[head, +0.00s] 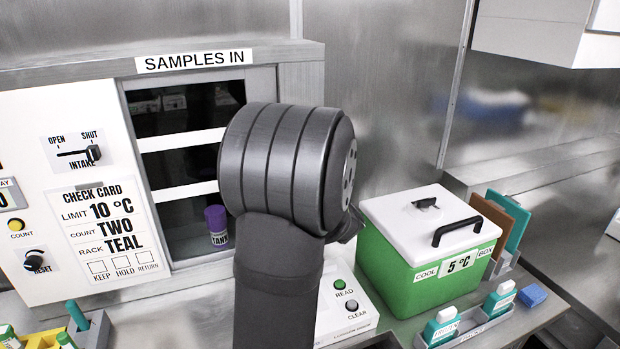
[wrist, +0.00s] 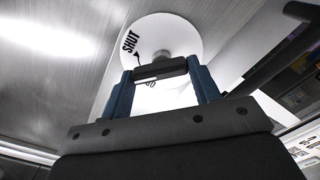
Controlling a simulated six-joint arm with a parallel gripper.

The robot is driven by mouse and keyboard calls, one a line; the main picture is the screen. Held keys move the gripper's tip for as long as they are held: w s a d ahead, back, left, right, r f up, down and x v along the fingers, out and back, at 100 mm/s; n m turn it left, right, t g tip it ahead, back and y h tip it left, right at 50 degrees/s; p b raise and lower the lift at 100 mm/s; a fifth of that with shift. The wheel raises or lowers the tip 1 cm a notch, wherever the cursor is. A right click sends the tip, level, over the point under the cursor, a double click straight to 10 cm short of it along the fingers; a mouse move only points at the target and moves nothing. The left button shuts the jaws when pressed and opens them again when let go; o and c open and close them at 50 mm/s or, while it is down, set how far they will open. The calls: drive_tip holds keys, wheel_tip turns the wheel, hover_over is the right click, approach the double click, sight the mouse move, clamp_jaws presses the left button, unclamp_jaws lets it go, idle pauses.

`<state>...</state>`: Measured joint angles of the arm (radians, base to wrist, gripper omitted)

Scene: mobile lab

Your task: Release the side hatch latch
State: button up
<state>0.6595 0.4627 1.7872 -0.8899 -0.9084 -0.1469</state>
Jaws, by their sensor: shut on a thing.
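In the wrist view, a round white plate (wrist: 183,32) carries the word SHUT and a small dark pointer mark beside it. A dark latch handle (wrist: 160,68) on a grey hub stands out from the plate. My gripper (wrist: 161,74) has its two blue fingers at either end of the handle and is shut on it. More lettering on the plate is mostly hidden behind the handle. In the head view my arm blocks the gripper, and I cannot make out the latch there.
A SAMPLES IN cabinet (head: 281,76) with a purple-capped jar (head: 216,224) stands behind my arm. A green cool box (head: 405,275) with a white lid is to the right. A small READ/CLEAR panel (head: 338,318) sits between. Bottles (head: 440,328) stand at the front right.

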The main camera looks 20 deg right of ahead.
drive_tip(key=n, duration=0.8)
drive_tip(key=shift+a+f+n, duration=0.1)
drive_tip(key=shift+a+n, duration=0.1)
drive_tip(key=shift+n, duration=0.1)
idle(0.3)
drive_tip(key=o, duration=1)
drive_tip(key=s, duration=1.7)
drive_tip(key=shift+s, duration=0.25)
